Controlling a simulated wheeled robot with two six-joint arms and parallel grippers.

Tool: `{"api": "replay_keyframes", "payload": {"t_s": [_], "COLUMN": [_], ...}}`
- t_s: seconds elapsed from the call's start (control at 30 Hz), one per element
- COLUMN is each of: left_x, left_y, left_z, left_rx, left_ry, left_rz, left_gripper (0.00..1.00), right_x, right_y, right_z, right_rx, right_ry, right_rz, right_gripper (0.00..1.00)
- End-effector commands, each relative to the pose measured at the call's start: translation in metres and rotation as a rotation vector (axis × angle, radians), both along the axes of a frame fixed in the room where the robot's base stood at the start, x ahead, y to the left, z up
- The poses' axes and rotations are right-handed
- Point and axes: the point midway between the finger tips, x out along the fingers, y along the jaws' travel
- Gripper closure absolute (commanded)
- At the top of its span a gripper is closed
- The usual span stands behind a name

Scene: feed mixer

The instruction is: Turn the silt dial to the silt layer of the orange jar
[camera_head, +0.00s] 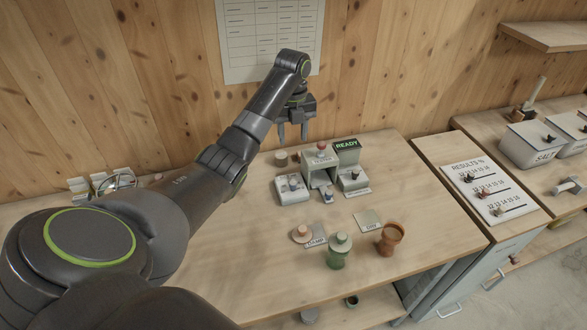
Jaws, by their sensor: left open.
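The orange jar (391,240) stands upright on the wooden table, right of a green jar (338,254); its layers are too small to make out. The feed mixer (321,163) stands near the back of the table, with a red knob on top and a lit "READY" screen (346,144). A dial box (292,189) sits on its left and another (353,181) on its right; their labels are unreadable, so I cannot tell which is the silt dial. My left gripper (293,138) is open and empty, above and behind the left dial box. My right gripper is out of view.
A round tan piece (302,233) and two small cards, one grey (314,241) and one greenish (368,221), lie on the table front. A results board (488,188) lies on the cabinet at right. A wooden wall closes off the back.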

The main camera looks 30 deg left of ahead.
Motion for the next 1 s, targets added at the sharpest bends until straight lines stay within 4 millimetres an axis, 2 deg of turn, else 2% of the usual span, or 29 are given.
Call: {"api": "replay_keyframes", "payload": {"t_s": [0.13, 0.4, 0.6, 0.77, 1.0], "left_x": [0.0, 0.0, -0.001, -0.002, -0.002], "left_y": [0.0, 0.0, -0.001, -0.001, -0.001], "left_z": [-0.011, -0.042, -0.064, -0.093, -0.14], "left_rx": [-0.001, 0.0, 0.001, -0.001, -0.001], "left_ry": [0.001, 0.0, -0.001, 0.005, 0.003], "left_rz": [-0.001, 0.0, 0.0, 0.0, 0.0], "left_gripper": [0.56, 0.56, 0.56, 0.56, 0.56], "right_x": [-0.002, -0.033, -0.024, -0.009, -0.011], "right_y": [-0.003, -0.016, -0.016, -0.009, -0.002], "right_z": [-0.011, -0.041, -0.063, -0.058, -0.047], "right_rx": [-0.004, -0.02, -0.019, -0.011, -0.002], "right_ry": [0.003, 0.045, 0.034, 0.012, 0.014], "right_rz": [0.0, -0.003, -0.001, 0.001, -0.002], "right_gripper": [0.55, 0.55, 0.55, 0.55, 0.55]}}
